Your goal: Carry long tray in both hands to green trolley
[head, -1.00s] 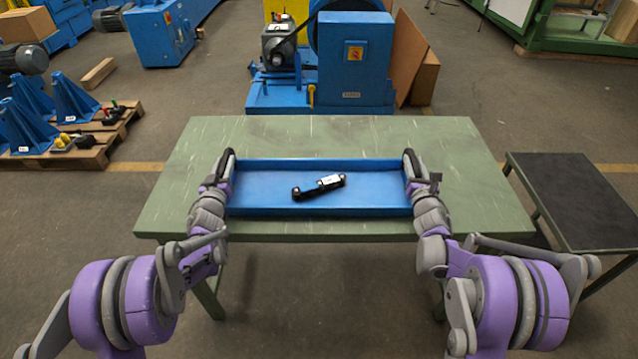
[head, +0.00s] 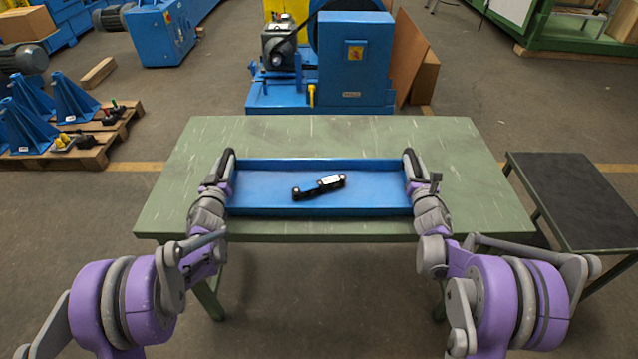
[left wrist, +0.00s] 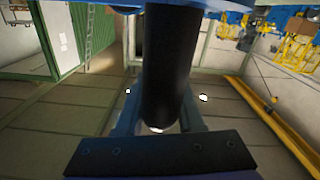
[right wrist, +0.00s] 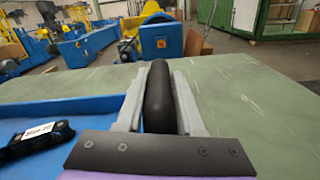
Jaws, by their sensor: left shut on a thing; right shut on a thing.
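The long blue tray (head: 270,190) is at the green table, level as far as I can tell. A black jointed part with a white label (head: 320,186) lies in it; part of it shows in the right wrist view (right wrist: 38,138). My left gripper (head: 226,165) is shut on the tray's left end. My right gripper (head: 410,165) is shut on its right end; a black handle (right wrist: 158,95) sits between its fingers. I cannot tell whether the tray touches the tabletop.
The green table (head: 330,134) has bare top behind and beside the tray. A dark-topped low table (head: 575,200) stands at the right. A blue machine (head: 350,60) is behind. A pallet with blue stands (head: 90,150) is at the left.

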